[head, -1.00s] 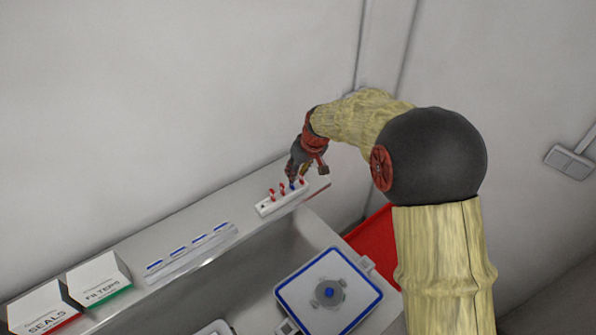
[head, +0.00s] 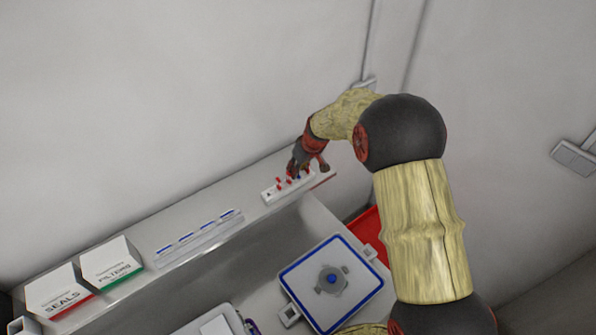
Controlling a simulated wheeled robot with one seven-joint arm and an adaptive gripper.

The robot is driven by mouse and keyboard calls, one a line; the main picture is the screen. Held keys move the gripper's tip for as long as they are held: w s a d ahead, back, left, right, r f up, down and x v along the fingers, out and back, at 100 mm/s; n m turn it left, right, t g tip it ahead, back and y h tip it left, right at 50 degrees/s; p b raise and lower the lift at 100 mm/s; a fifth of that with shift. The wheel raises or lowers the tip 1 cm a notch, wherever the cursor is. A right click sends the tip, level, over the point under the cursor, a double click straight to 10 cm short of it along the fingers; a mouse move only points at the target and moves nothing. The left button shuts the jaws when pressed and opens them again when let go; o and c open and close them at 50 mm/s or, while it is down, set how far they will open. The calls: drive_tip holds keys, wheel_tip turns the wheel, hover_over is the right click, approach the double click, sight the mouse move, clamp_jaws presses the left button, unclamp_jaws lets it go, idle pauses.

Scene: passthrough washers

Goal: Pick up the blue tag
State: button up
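A white block (head: 270,195) with several small red tags (head: 279,182) standing in it sits near the right end of the shelf. My gripper (head: 297,172) is down at the right part of this block, close to the tags. A small bit of blue shows beside the fingers there, so the blue tag is mostly hidden by my gripper. The fingers are small and dark in this view, and I cannot tell whether they are open or shut on the tag.
A rack with several blue-marked strips (head: 198,238) lies along the shelf. White boxes marked FILTERS (head: 112,262) and SEALS (head: 58,291) stand at the left. Below the shelf are a blue-edged white container (head: 302,284) and a red surface (head: 364,222). A wall rises behind.

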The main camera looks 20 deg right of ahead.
drive_tip(key=shift+f, duration=0.15)
drive_tip(key=shift+c, duration=1)
clamp_jaws()
